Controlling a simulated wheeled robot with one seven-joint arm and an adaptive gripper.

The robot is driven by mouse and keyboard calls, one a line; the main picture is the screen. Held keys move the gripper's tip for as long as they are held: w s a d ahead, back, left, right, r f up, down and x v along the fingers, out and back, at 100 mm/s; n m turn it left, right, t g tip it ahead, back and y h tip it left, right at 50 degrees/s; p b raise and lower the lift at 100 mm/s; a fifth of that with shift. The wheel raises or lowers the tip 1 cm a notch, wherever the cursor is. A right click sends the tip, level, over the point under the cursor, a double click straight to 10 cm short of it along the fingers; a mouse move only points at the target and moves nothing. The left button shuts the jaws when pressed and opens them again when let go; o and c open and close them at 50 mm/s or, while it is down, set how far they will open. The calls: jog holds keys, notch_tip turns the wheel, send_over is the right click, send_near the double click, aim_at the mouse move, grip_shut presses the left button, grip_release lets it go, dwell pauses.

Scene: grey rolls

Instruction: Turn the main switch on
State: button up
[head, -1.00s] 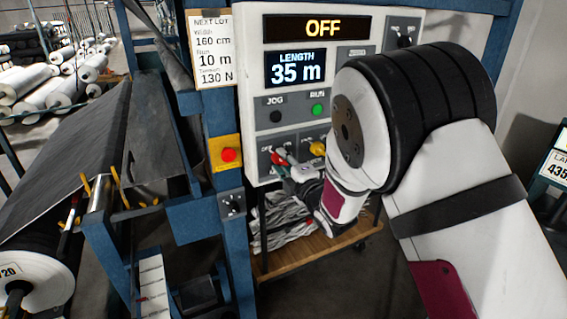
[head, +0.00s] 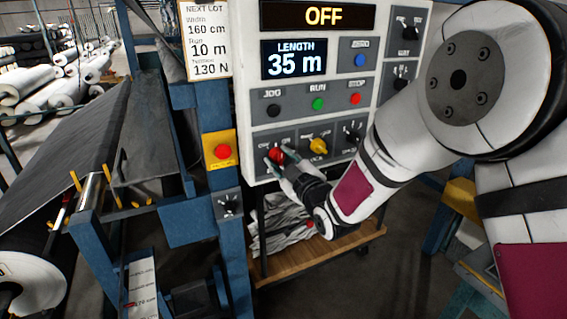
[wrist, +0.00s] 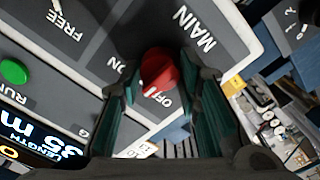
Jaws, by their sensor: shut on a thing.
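The main switch is a red rotary knob (wrist: 159,74) on a grey plate marked MAIN, ON and OFF. Its white mark points toward the OFF side in the wrist view. In the head view the red knob (head: 276,156) is low on the left of the control panel (head: 340,100). My gripper (wrist: 160,88) has its two green-padded fingers on either side of the knob, shut on it. In the head view my gripper (head: 275,164) reaches up to the knob from the lower right. The display (head: 324,15) at the top reads OFF.
A yellow knob (head: 319,146) and a black selector (head: 352,133) sit right of the main switch. A green RUN button (head: 318,104) is above. A red stop button (head: 223,152) on a yellow box is to the left. A wooden shelf (head: 325,256) lies below the panel.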

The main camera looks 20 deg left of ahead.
jog(key=m+b, duration=0.3)
jog(key=m, duration=0.2)
jog(key=shift+w+f, duration=0.1)
jog(key=shift+f, duration=0.05)
jog(key=shift+m+b, duration=0.85)
jog(key=shift+m, duration=0.85)
jog(key=o, duration=1.2)
jog(key=shift+c, duration=0.2)
jog(key=v, duration=1.2)
